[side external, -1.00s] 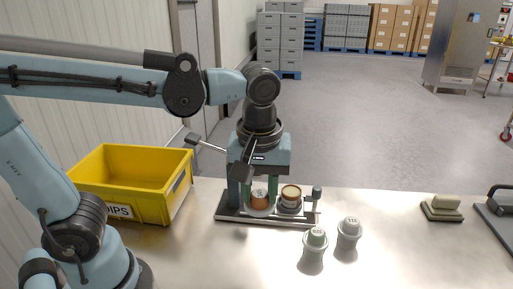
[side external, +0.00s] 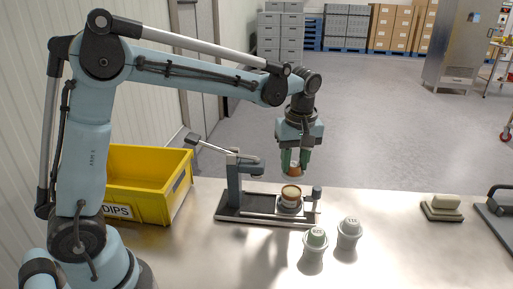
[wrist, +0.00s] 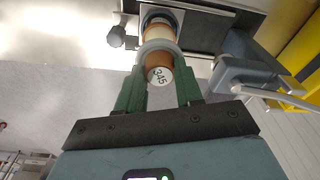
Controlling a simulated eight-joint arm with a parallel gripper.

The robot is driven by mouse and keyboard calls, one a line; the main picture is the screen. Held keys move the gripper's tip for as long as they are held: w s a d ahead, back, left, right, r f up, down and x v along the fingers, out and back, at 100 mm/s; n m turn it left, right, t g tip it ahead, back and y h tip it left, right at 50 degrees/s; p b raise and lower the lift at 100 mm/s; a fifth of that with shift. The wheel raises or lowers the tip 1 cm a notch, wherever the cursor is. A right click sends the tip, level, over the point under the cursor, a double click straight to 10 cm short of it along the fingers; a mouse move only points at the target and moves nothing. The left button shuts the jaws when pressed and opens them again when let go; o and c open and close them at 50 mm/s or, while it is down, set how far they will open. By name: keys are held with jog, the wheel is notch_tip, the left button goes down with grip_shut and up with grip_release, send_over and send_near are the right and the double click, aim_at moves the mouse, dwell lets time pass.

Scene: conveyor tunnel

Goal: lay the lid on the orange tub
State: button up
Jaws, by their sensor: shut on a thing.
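My gripper (side external: 295,160) is shut on the lid, an orange-brown cap (side external: 294,169) with a pale rim. In the wrist view the cap (wrist: 155,62) sits between the green fingers (wrist: 160,92) and carries a white label reading 345. The orange tub (side external: 291,197), with a cream top, stands upright in a holder on a dark base plate. The lid is above the tub, with a small gap between them in the side view. In the wrist view the tub (wrist: 158,34) shows beyond the lid's rim, which partly hides it.
A lever press (side external: 234,185) stands on the base plate just left of the tub, its handle raised. Two grey lidded tubs (side external: 314,246) (side external: 349,233) stand in front. A yellow crate (side external: 150,206) is at left. The steel table is clear to the right, up to a sponge (side external: 444,203).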

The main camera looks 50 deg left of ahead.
aim_at(293, 176)
jog(key=shift+f, duration=2.15)
jog(key=shift+f, duration=0.25)
jog(key=o, duration=1.1)
jog(key=shift+c, duration=0.2)
jog(key=shift+o, duration=0.5)
jog(key=o, duration=0.3)
jog(key=shift+r, duration=3.55)
